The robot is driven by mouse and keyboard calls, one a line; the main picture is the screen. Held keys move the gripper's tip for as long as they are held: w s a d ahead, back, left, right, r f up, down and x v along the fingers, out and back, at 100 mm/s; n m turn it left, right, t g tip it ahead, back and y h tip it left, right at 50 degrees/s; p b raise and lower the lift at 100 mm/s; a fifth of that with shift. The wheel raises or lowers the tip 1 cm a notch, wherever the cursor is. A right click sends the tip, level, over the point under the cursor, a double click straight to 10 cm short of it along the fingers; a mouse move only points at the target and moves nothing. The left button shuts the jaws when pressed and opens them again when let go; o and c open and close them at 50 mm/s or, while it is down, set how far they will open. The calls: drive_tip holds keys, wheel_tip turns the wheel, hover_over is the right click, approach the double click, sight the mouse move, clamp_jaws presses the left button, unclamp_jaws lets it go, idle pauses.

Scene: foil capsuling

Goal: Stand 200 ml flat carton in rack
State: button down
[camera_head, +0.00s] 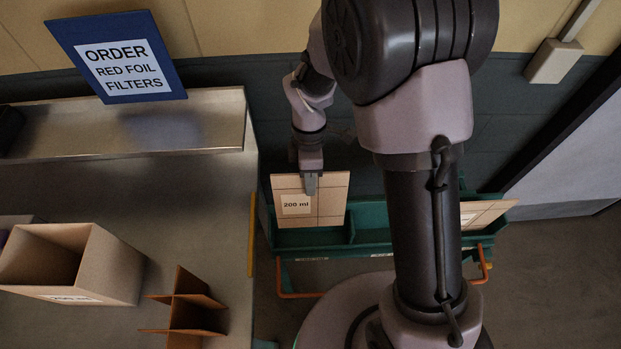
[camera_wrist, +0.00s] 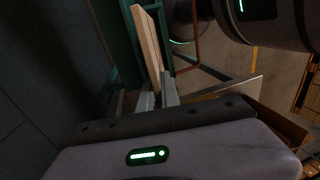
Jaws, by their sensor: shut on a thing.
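The flat tan carton (camera_head: 333,199) has a white "200 ml" label and stands upright at the left part of the green rack (camera_head: 375,236). My gripper (camera_head: 311,186) is shut on the carton's top edge, from above. In the wrist view the carton (camera_wrist: 147,42) extends away from my gripper (camera_wrist: 157,96), between its two fingers. The carton's lower edge is near the rack's front wall. I cannot tell whether it rests on the rack floor.
Another flat labelled carton (camera_head: 487,213) leans at the rack's right end, partly behind my arm. A metal bench (camera_head: 200,220) at left bears an open cardboard box (camera_head: 112,262) and a brown divider (camera_head: 196,318). A blue order sign (camera_head: 172,77) stands behind them.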

sight(310, 201)
drive_tip(key=b+x, duration=0.2)
drive_tip(key=x, duration=0.1)
drive_tip(key=w+b+x, duration=0.1)
drive_tip(key=b+x, duration=0.1)
drive_tip(key=x, duration=0.1)
drive_tip(key=w+b+x, duration=0.1)
drive_tip(key=x, duration=0.2)
drive_tip(key=shift+f+b, duration=0.15)
drive_tip(key=shift+b, duration=0.25)
drive_tip(key=c, duration=1.5)
unclamp_jaws()
